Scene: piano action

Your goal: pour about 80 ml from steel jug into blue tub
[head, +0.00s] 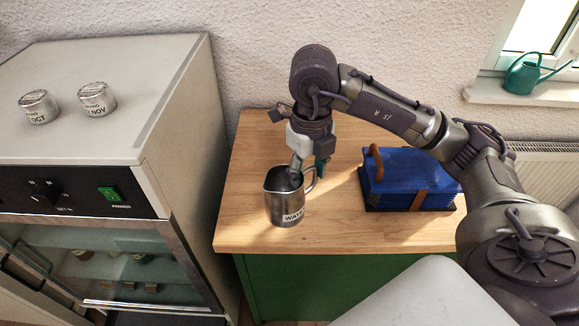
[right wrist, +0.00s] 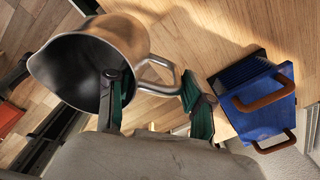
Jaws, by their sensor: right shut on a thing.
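The steel jug (head: 287,205) has a label reading "WATE…" and stands upright over the wooden top in the head view; I cannot tell whether it touches. It also shows in the right wrist view (right wrist: 125,38). My right gripper (head: 307,165) is shut on the jug at its handle side, with one finger inside the rim and the other outside near the handle. The inside looks dark and I cannot make out any liquid. I see no clear blue tub. My left gripper is not in view.
A blue case with brown handles (head: 408,178) lies on the wooden top (head: 335,232) to the right. A grey cabinet (head: 130,135) with two small labelled tins (head: 38,106) stands left. A green watering can (head: 524,74) is on the sill. Wood in front of the case is clear.

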